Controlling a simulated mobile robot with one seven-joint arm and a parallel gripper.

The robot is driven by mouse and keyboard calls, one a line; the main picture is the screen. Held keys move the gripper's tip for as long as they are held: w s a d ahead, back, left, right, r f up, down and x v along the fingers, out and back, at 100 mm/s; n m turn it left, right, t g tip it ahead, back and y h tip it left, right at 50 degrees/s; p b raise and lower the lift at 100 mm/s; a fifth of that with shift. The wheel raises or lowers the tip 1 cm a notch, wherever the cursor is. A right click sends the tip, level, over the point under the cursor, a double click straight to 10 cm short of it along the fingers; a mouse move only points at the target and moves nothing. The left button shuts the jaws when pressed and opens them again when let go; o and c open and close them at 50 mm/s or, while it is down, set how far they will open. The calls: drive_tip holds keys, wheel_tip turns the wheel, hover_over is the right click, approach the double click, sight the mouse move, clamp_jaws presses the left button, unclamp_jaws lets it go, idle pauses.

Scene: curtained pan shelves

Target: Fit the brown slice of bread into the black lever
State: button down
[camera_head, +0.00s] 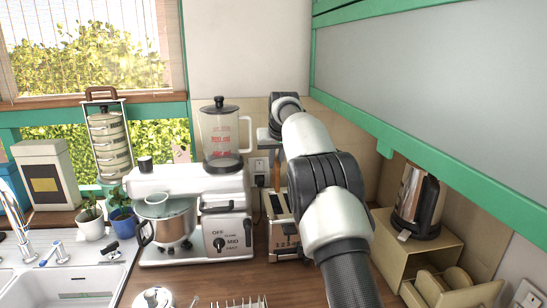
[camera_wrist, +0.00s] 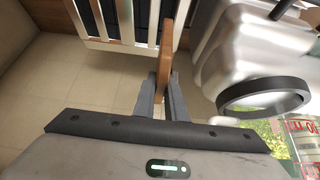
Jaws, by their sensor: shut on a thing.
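My gripper (camera_wrist: 163,98) is shut on the brown slice of bread (camera_wrist: 165,55), which shows edge-on between the two fingers in the wrist view. The slice reaches up beside the metal bars and dark slots of the toaster (camera_wrist: 110,20). It overlaps the toaster's right side in the picture; I cannot tell whether it touches or enters a slot. In the head view the toaster (camera_head: 283,238) stands on the counter, partly behind my arm. I cannot clearly identify the black lever.
A white mixer (camera_head: 190,185) with a steel bowl and a jug on top stands left of the toaster. A beige bread box (camera_head: 440,250) with a kettle (camera_head: 418,200) on it stands to the right. A green-edged cabinet (camera_head: 430,80) overhangs the right side.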

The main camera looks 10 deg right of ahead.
sight(276, 177)
drive_tip(key=shift+s+r, duration=0.15)
drive_tip(key=shift+s, duration=0.1)
wheel_tip(276, 177, down, 5)
drive_tip(key=b, duration=0.3)
drive_tip(key=shift+r, duration=0.2)
drive_tip(key=shift+f, duration=0.15)
idle(0.4)
drive_tip(key=shift+p, duration=1.05)
idle(1.1)
drive_tip(key=shift+f, duration=0.2)
drive_tip(key=shift+f+b, duration=0.3)
drive_tip(key=shift+b, duration=0.05)
drive_tip(key=shift+f+b, duration=1.95)
drive_tip(key=shift+f, duration=1.4)
